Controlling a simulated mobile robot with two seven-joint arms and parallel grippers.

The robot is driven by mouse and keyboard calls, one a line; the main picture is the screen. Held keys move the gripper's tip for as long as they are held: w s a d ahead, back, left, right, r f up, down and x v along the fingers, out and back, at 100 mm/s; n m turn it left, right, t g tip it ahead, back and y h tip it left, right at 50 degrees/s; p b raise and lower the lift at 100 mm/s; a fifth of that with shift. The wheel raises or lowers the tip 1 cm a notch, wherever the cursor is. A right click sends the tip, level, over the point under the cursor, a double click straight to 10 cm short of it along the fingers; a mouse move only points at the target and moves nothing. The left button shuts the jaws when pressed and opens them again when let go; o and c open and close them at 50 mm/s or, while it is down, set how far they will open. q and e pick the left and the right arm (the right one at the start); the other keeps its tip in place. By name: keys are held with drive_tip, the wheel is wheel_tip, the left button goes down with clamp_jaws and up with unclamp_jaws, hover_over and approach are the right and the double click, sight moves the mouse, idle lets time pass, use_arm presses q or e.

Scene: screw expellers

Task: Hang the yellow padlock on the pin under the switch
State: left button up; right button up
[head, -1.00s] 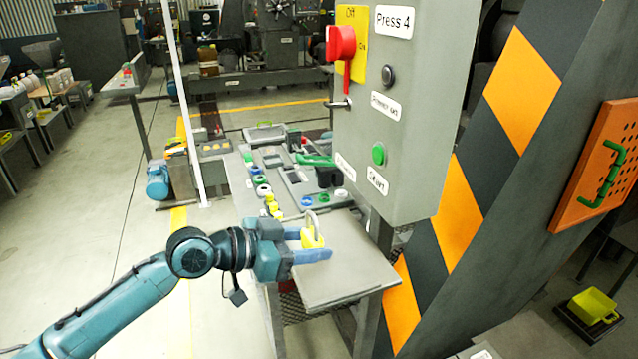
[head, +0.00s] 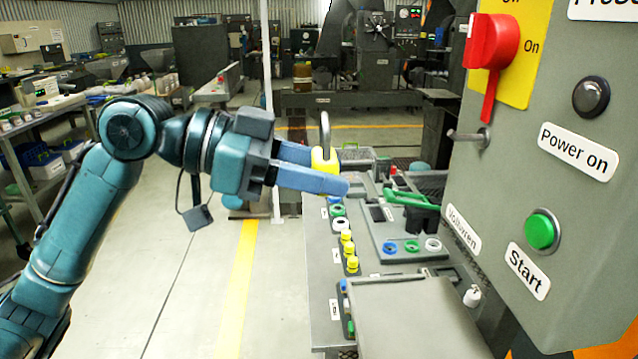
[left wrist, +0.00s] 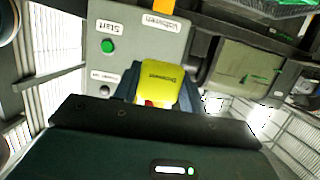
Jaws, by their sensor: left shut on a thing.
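The yellow padlock (head: 324,158) has its grey shackle pointing up and is held between the blue fingers of my left gripper (head: 318,175). The padlock's yellow body also fills the middle of the left wrist view (left wrist: 158,82). The red switch (head: 494,45) is on a yellow plate at the top right, its handle pointing down. The metal pin (head: 470,136) sticks out leftward from the grey panel just under the switch. The padlock is left of the pin with a clear gap in the picture. My right gripper is not in view.
The grey control box (head: 560,215) bears a black button (head: 591,97) and a green start button (head: 541,231). Below is a bench with small coloured parts, a green-handled tool (head: 412,199) and a bare grey plate (head: 420,315). The air between padlock and pin looks clear.

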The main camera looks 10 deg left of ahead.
sight(476, 175)
use_arm(q)
drive_tip(key=shift+d+r, duration=0.1)
drive_tip(key=shift+d, duration=0.45)
drive_tip(key=w+d+p, duration=0.1)
drive_tip(key=w+d, duration=0.1)
drive_tip(key=d, duration=0.5)
drive_tip(key=shift+w+d, duration=0.2)
drive_tip(key=shift+w, duration=0.05)
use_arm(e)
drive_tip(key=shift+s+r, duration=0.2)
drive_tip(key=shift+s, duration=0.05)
use_arm(q)
drive_tip(key=shift+w+d+p, duration=0.2)
drive_tip(key=shift+d+p, duration=0.35)
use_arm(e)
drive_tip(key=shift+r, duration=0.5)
use_arm(q)
drive_tip(key=shift+w+d+p, duration=0.2)
drive_tip(key=shift+d+p, duration=0.15)
drive_tip(key=shift+d, duration=0.35)
drive_tip(key=shift+w+d+p, duration=0.2)
drive_tip(key=shift+d+p, duration=0.15)
drive_tip(key=shift+d, duration=0.3)
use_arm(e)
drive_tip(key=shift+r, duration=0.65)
